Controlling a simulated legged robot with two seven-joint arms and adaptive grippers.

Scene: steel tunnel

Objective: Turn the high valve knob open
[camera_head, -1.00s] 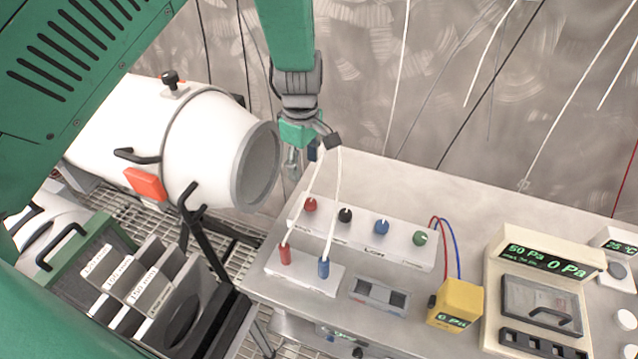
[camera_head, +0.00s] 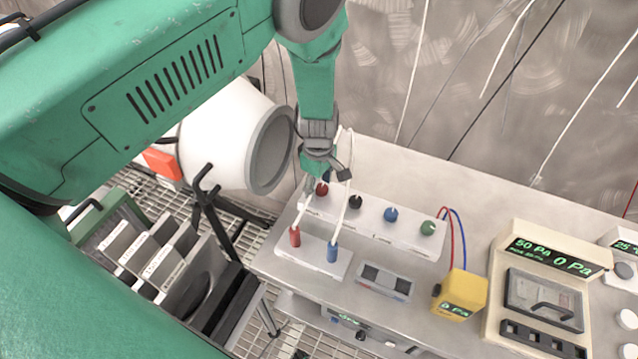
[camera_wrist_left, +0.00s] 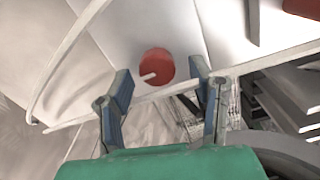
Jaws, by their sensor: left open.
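A white valve panel (camera_head: 372,233) on the bench carries a row of knobs: a red knob (camera_head: 322,189), a black knob (camera_head: 355,202), a blue knob (camera_head: 391,214) and a green knob (camera_head: 428,228). Their labels are too small to read, so I cannot tell which is the high valve knob. My left gripper (camera_head: 311,184) is just beside and above the red knob, partly hiding that end of the panel. In the left wrist view the open fingers (camera_wrist_left: 164,92) stand either side of the red knob (camera_wrist_left: 156,66), which lies just beyond their tips. My right gripper is not visible.
A white strip with a red plug (camera_head: 295,237) and a blue plug (camera_head: 332,252) stands in front, with white cables rising close to my gripper. A yellow gauge (camera_head: 461,293) and a beige pressure unit (camera_head: 540,275) are at right. A white chamber (camera_head: 235,140) is at left.

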